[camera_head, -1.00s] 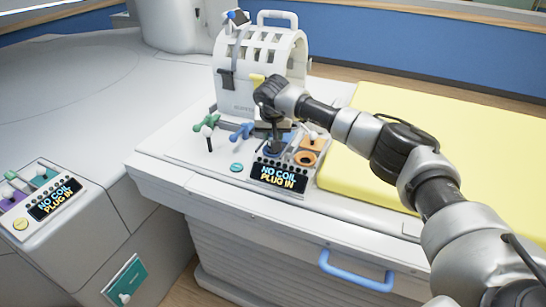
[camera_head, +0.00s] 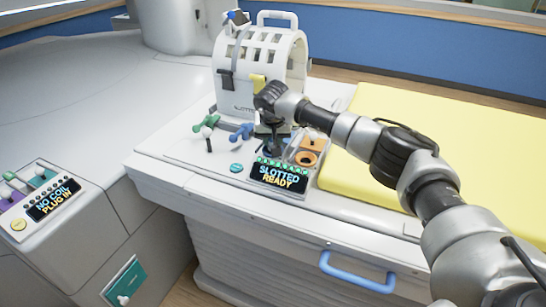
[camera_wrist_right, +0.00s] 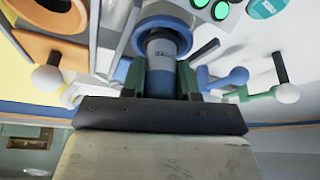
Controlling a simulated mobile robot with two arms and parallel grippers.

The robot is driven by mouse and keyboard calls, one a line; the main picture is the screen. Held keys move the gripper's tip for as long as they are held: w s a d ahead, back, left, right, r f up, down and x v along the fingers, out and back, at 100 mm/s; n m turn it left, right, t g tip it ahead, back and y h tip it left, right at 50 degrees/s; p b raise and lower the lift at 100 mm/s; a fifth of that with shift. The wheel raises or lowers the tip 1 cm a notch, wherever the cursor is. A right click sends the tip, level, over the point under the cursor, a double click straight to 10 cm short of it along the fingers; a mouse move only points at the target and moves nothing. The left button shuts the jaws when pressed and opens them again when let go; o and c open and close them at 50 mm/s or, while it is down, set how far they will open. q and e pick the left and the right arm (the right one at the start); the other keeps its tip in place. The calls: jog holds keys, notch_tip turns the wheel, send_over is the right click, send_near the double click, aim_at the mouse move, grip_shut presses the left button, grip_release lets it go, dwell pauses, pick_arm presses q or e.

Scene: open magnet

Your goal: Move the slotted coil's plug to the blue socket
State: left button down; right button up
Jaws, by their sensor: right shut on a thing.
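The slotted coil (camera_head: 285,60) is a white arched shell with slots and a handle, standing on the white deck. Its plug (camera_wrist_right: 161,78), a grey and blue cylinder, sits in the round blue socket (camera_wrist_right: 163,22) in the right wrist view. My right gripper (camera_wrist_right: 162,82) is shut around the plug, one finger on each side. In the head view my right gripper (camera_head: 270,133) hides most of the plug and the blue socket. The display (camera_head: 279,178) reads "SLOTTED READY", with green lights above it. My left gripper is not in view.
An orange socket (camera_head: 306,158) lies right of the blue one. Green (camera_head: 207,127) and blue (camera_head: 241,132) levers stand left of it. A yellow pad (camera_head: 430,150) covers the right side. A second panel (camera_head: 50,198) at left reads "NO COIL PLUG IN".

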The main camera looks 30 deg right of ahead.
jog(key=o, duration=1)
jog(key=b+v, duration=0.1)
jog(key=v, duration=1)
jog(key=shift+f, duration=0.1)
